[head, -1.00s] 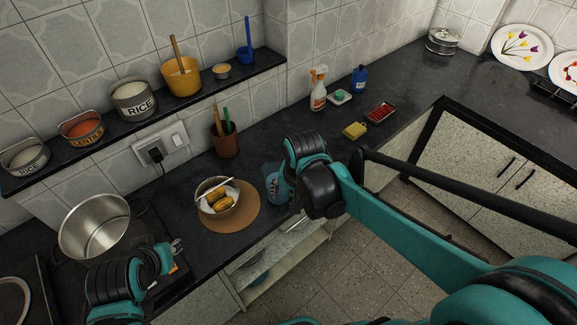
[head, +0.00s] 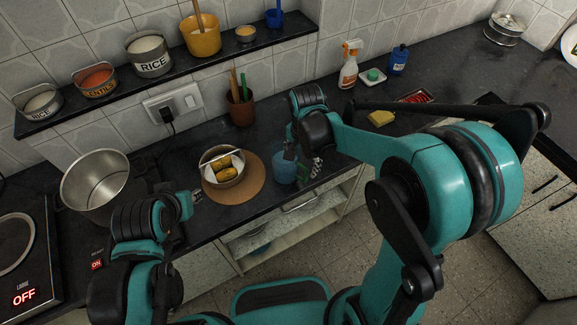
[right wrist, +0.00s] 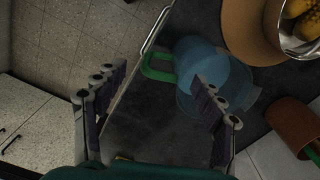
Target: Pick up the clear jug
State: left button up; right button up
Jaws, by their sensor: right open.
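The clear jug (head: 284,170), bluish and see-through, stands on the dark counter near its front edge, right of the round brown mat. In the right wrist view the jug (right wrist: 205,65) shows its green handle (right wrist: 153,68) turned toward the gap between my fingers. My right gripper (head: 312,166) is open and empty, just right of the jug; its spread fingers (right wrist: 160,95) show in the wrist view, with the right finger overlapping the jug in the picture. I cannot tell whether it touches. My left gripper (head: 197,197) is over the counter at left, its opening unclear.
A pot of yellow food (head: 224,166) sits on the brown mat (head: 250,188) left of the jug. A brown utensil holder (head: 241,110) stands behind. A steel pot (head: 95,180) is at left.

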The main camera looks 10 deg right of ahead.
aim_at(301, 178)
jog(key=shift+w+d+f, duration=0.1)
jog(key=shift+d+f, duration=0.05)
jog(key=shift+f, duration=0.35)
notch_tip(301, 178, down, 8)
jog(key=b, duration=0.3)
jog(key=shift+r+b, duration=0.25)
jog(key=shift+b, duration=0.15)
jog(key=shift+r, duration=0.1)
grip_shut()
